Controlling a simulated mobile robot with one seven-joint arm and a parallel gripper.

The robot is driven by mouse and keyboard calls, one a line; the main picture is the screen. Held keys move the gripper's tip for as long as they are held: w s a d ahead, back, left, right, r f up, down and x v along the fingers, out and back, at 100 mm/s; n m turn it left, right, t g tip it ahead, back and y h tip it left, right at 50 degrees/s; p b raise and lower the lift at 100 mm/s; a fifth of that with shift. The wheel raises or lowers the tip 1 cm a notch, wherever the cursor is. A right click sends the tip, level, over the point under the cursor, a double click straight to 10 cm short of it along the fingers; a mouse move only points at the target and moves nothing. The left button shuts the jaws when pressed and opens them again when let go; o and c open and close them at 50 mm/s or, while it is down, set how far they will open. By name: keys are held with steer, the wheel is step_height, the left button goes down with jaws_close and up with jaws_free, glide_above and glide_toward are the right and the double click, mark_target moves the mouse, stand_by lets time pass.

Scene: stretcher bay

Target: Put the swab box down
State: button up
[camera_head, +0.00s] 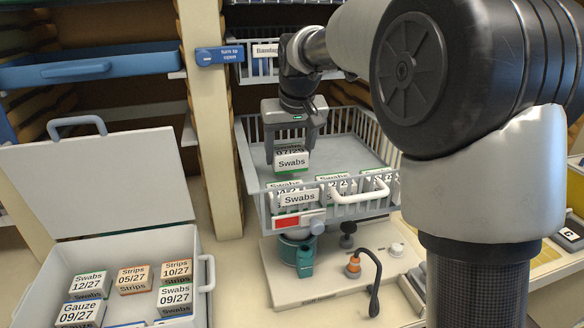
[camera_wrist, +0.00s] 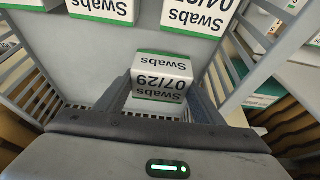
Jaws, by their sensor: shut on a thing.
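My gripper (camera_head: 291,140) is shut on a white and green swab box (camera_head: 291,162) marked 07/29. The held box also shows in the wrist view (camera_wrist: 162,75), between the fingers.
An open grey case (camera_head: 207,240) at lower left holds several Swabs, Strips and Gauze boxes. A post with a blue latch (camera_head: 218,55) stands left of the basket. Below the basket is a device with a black hose (camera_head: 375,285). The basket's rear floor looks clear.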

mark_target(289, 167)
steer(key=shift+f, duration=1.9)
steer(key=shift+f, duration=0.2)
steer(key=o, duration=1.1)
steer(key=shift+c, duration=0.2)
